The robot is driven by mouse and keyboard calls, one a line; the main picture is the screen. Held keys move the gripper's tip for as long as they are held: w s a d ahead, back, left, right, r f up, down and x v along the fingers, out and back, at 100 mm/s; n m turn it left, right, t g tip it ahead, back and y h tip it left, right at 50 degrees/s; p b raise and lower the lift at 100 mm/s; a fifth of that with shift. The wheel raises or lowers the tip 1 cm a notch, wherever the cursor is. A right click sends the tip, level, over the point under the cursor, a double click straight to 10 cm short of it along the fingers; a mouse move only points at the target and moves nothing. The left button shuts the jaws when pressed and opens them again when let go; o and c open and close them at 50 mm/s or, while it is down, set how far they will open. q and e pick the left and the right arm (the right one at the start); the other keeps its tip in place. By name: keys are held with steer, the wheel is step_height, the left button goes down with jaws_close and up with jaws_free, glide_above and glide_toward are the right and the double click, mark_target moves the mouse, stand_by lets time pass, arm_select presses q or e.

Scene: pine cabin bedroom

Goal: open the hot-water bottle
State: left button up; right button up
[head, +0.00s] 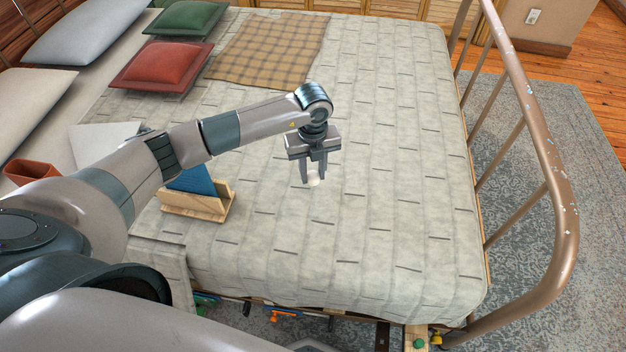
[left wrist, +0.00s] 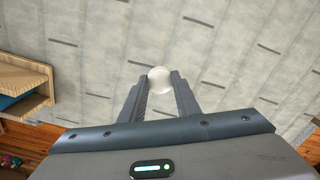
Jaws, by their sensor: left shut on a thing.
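My left gripper (head: 314,181) is shut on a small white round piece, probably a cap or stopper (head: 314,179), held above the bed. In the left wrist view the white piece (left wrist: 159,79) sits between the two fingertips. A flat blue thing (head: 195,180), probably the hot-water bottle, leans in a wooden stand (head: 190,208) left of the gripper; my arm hides its upper part. The stand also shows at the left edge of the left wrist view (left wrist: 38,80). The white piece is well apart from the blue thing. My right gripper is not in view.
The bed's pale quilt (head: 390,150) is clear around and right of the gripper. A metal bed rail (head: 562,200) stands at the right. A plaid blanket (head: 268,48) and a red cushion (head: 158,66) lie farther back. A terracotta-coloured container (head: 32,171) is at the left.

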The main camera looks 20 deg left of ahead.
mark_target(313, 175)
arm_select(q)
steer(key=shift+f, duration=0.35)
step_height(313, 175, down, 3)
steer(key=shift+r+p, duration=0.1)
steer(key=shift+p, duration=0.2)
steer(key=shift+f, duration=0.25)
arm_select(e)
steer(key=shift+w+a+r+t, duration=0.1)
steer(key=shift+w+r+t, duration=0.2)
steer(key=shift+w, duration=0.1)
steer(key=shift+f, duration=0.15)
arm_select(q)
steer(key=o, duration=0.9)
steer(key=shift+f, duration=0.1)
steer(key=shift+o, duration=1.3)
